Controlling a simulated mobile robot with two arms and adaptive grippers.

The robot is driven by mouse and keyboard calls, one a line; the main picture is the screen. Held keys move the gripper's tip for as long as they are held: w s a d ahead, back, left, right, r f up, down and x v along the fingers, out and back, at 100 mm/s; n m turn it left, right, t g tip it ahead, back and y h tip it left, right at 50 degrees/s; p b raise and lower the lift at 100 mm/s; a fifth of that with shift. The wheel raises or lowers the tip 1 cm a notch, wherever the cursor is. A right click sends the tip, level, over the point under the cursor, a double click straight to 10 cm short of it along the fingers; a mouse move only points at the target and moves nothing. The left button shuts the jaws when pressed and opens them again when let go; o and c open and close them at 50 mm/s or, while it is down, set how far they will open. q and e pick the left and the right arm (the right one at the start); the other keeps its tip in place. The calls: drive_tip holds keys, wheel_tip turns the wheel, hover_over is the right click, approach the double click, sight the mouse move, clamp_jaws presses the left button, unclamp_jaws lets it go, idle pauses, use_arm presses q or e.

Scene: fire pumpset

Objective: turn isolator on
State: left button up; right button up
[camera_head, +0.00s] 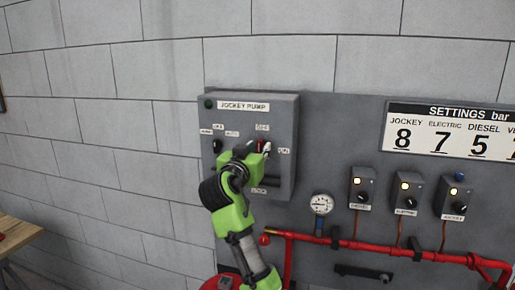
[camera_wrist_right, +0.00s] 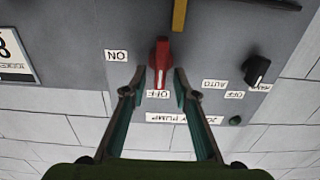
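The isolator is a red knob (camera_wrist_right: 161,60) on the grey jockey pump panel (camera_head: 286,122). In the wrist view its white line lies along the OFF label (camera_wrist_right: 158,94), and the ON label (camera_wrist_right: 116,55) is to its left. My right gripper (camera_wrist_right: 158,73) is open with one finger on each side of the knob. A gap shows between the knob and each finger. In the head view my right gripper (camera_head: 263,149) is at the panel front and partly hides the knob. My left gripper is not in view.
A black selector knob (camera_wrist_right: 256,69) with AUTO and OFF labels sits on the same panel. A pressure gauge (camera_head: 321,204), small switch boxes (camera_head: 362,188) and red pipes (camera_head: 360,246) are to the right. A wooden table edge (camera_head: 18,233) shows at lower left.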

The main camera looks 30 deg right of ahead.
clamp_jaws()
drive_tip(key=shift+f+m+b, duration=0.2)
drive_tip(key=shift+m+b, duration=0.1)
drive_tip(key=shift+b, duration=0.5)
drive_tip(key=shift+s+d+f+m+b, duration=0.15)
drive_tip(key=shift+s+f+m+b, duration=0.1)
drive_tip(key=shift+m+b, duration=2.5)
drive_tip(key=shift+s+d+f+m+b, duration=0.2)
drive_tip(key=shift+f+m+b, duration=0.05)
drive_tip(key=shift+m+b, duration=2.55)
drive_tip(key=shift+s+d+f+m+b, duration=0.15)
drive_tip(key=shift+s+f+m+b, duration=0.1)
drive_tip(key=shift+m+b, duration=2.5)
drive_tip(key=shift+m+p, duration=0.35)
drive_tip(key=shift+m, duration=0.15)
